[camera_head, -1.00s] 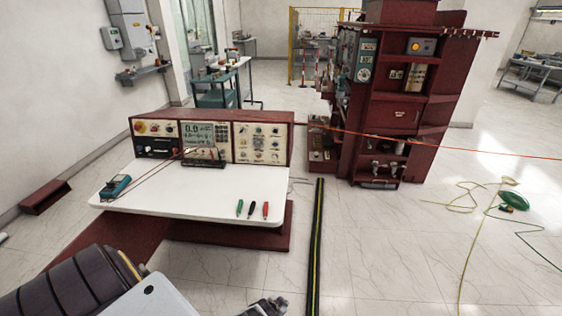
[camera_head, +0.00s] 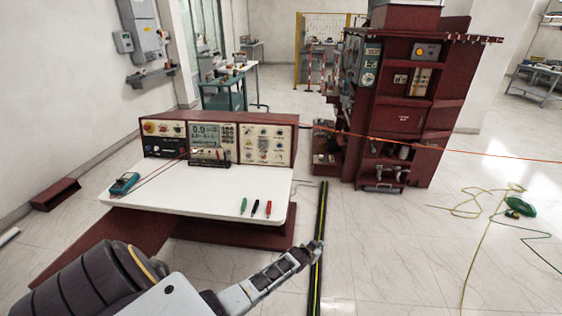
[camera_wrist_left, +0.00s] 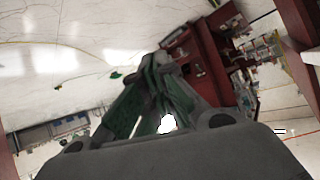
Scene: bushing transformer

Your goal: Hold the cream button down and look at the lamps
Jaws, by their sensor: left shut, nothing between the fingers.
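The test console (camera_head: 285,123) stands at the back of a white desk, with cream panels carrying a display and several small knobs or lamps. Its right cream panel (camera_head: 265,143) is too small to tell a cream button or lit lamps on it. A dark red cabinet (camera_head: 405,117) stands at back right and carries a grey box with an orange round part (camera_head: 427,51). My left gripper (camera_head: 314,248) is shut and empty, in front of the desk and well apart from both. In the left wrist view its fingertips (camera_wrist_left: 160,62) meet. My right gripper is out of view.
The white desk (camera_head: 190,202) holds a teal meter (camera_head: 125,184) with red leads and several screwdrivers. A black and yellow cable strip (camera_head: 321,215) runs along the floor. An orange line (camera_head: 470,150) crosses at the cabinet. Floor at right is mostly clear, with loose yellow-green cable (camera_head: 475,210).

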